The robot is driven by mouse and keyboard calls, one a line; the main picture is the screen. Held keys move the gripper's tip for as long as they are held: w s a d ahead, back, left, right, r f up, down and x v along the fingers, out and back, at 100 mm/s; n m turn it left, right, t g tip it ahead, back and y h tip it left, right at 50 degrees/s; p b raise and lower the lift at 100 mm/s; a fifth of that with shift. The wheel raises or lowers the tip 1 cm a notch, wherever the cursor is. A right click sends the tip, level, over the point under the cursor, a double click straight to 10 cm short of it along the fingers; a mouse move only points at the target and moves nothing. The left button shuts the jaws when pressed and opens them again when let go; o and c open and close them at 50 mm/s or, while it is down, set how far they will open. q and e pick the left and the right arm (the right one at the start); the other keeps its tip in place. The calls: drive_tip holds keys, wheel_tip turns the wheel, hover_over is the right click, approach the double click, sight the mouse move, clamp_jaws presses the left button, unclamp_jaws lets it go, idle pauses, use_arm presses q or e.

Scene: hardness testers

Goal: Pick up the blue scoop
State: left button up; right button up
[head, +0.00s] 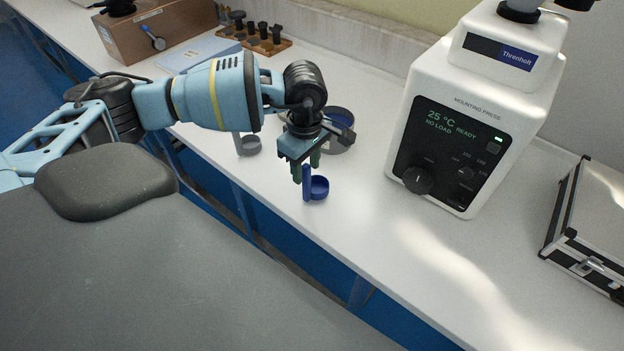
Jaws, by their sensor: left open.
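The blue scoop (319,188) stands on the white bench near its front edge, with a round cup and an upright flat handle at its left side. My left gripper (306,168) points down just above the scoop, with its green fingertips near the top of the handle. The jaws are open, and I cannot tell whether a finger touches the handle. My right gripper is not in view.
A grey scoop (249,146) stands behind to the left. A dark blue-rimmed bowl (341,118) is partly hidden behind my gripper. A white mounting press (470,110) stands right, and a metal case (590,225) further right. The bench (400,255) front is clear.

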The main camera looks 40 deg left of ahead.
use_arm(q)
drive_tip(key=shift+f, duration=0.1)
clamp_jaws()
idle(0.4)
drive_tip(key=shift+r, duration=0.7)
wheel_tip(320, 180, up, 2)
drive_tip(key=shift+r, duration=0.15)
drive_tip(key=s+d, duration=0.3)
drive_tip(key=s, duration=0.4)
drive_tip(key=s+d+r+b, duration=0.1)
drive_tip(key=s+d, duration=0.2)
drive_tip(key=s, duration=0.5)
drive_tip(key=shift+r, duration=0.15)
drive_tip(key=shift+w, duration=0.1)
